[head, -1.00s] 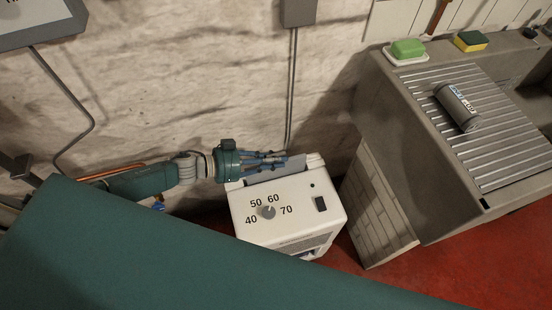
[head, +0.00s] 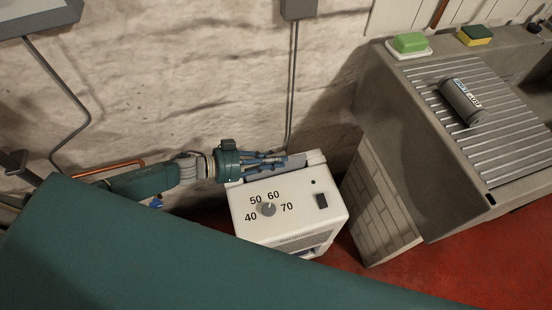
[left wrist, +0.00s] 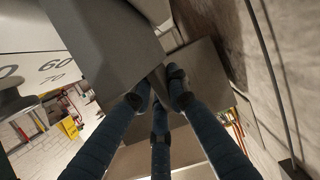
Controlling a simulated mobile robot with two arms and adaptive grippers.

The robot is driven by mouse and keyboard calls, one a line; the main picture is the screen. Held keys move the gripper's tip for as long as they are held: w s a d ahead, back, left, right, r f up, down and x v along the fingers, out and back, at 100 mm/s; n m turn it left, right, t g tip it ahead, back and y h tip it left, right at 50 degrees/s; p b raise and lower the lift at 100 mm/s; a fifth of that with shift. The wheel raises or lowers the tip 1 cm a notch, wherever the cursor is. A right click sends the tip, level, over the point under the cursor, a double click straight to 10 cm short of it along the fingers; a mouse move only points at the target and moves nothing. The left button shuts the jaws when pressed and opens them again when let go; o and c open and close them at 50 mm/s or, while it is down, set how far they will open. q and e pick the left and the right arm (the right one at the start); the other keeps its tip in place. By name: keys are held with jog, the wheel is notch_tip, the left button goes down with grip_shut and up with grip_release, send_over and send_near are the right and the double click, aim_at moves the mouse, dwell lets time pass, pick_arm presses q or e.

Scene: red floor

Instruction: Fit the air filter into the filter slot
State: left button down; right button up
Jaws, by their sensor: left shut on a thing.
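The white appliance (head: 290,215) with a dial and the numbers 40 to 70 stands on the red floor by the wall. A flat grey panel, the air filter (head: 292,165), shows as a strip at the opening along its top rear. My left gripper (head: 283,158) is over that opening, its blue fingers shut on the filter. In the left wrist view, the fingertips (left wrist: 165,83) meet at the filter's grey edge (left wrist: 105,45). The slot's inside is hidden, and how deep the filter sits I cannot tell. My right gripper is out of view.
A stone sink (head: 395,135) with a ribbed drainboard stands right of the appliance. A grey can (head: 461,102), green soap (head: 410,42) and a sponge (head: 475,35) lie on it. A cable (head: 291,85) runs down the wall behind.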

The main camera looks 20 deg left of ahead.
pick_arm(q)
jog(key=shift+f+b, duration=0.5)
jog(key=shift+f, duration=0.25)
jog(key=shift+f+b, duration=0.4)
jog(key=shift+f, duration=0.1)
jog(key=c, duration=1.7)
grip_release()
jog(key=shift+o, duration=0.4)
jog(key=shift+s+a, duration=0.2)
jog(key=shift+a, duration=0.05)
jog(key=v, duration=0.7)
jog(key=shift+s+r, duration=0.1)
jog(key=shift+r, duration=0.05)
